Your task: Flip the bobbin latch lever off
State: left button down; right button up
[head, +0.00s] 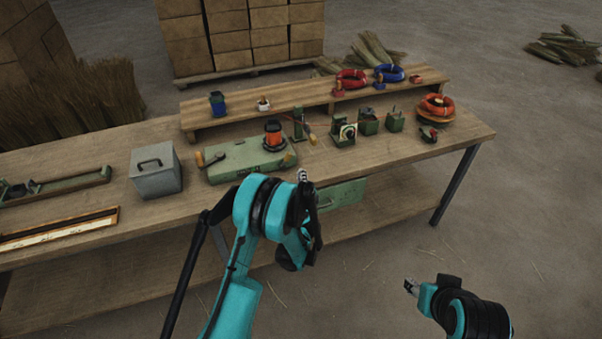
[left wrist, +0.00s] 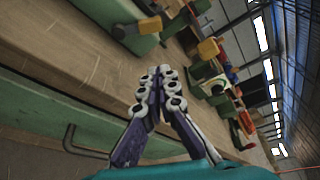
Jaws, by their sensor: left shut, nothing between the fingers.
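An orange bobbin (head: 273,136) stands upright on a long green base (head: 240,163) on the bench. A lever with a tan handle (head: 200,159) lies at the base's left end. Another small lever with an orange handle (head: 312,137) is beside a green post (head: 298,124), right of the bobbin. I cannot tell which is the latch lever. My left gripper (head: 302,176) is shut and empty near the bench's front edge, apart from both levers. Its closed fingers also show in the left wrist view (left wrist: 158,88). My right gripper (head: 410,287) is off the bench at lower right; its jaw state is unclear.
The bench (head: 400,160) has a raised back shelf (head: 240,117). A grey metal box (head: 156,171) stands left of the base. Small green devices (head: 368,122) stand at right. A green drawer (head: 342,194) is under the front edge, with a handle (left wrist: 69,140).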

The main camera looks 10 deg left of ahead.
aim_at(293, 157)
pick_arm(q)
jog(key=shift+s+d+f+m, duration=0.3)
jog(key=shift+d+f, duration=0.15)
jog(key=shift+f, duration=0.2)
pick_arm(e)
jog(key=shift+s+d, duration=0.25)
jog(key=shift+s, duration=0.05)
pick_arm(q)
jog(key=shift+w, duration=0.1)
jog(key=b+x, duration=0.2)
jog(key=x, duration=0.8)
jog(key=shift+f+b, duration=0.1)
jog(key=shift+b, duration=0.2)
jog(key=shift+s+a+r+b, duration=0.45)
jog(key=shift+s+a+r, duration=0.35)
jog(key=shift+a+r, duration=0.25)
jog(key=shift+s+a+r, duration=0.1)
jog(key=shift+s+a, duration=0.05)
jog(key=shift+a, duration=0.15)
pick_arm(e)
notch_tip(293, 157, down, 4)
jog(key=shift+r, duration=0.15)
jog(key=shift+s, duration=0.15)
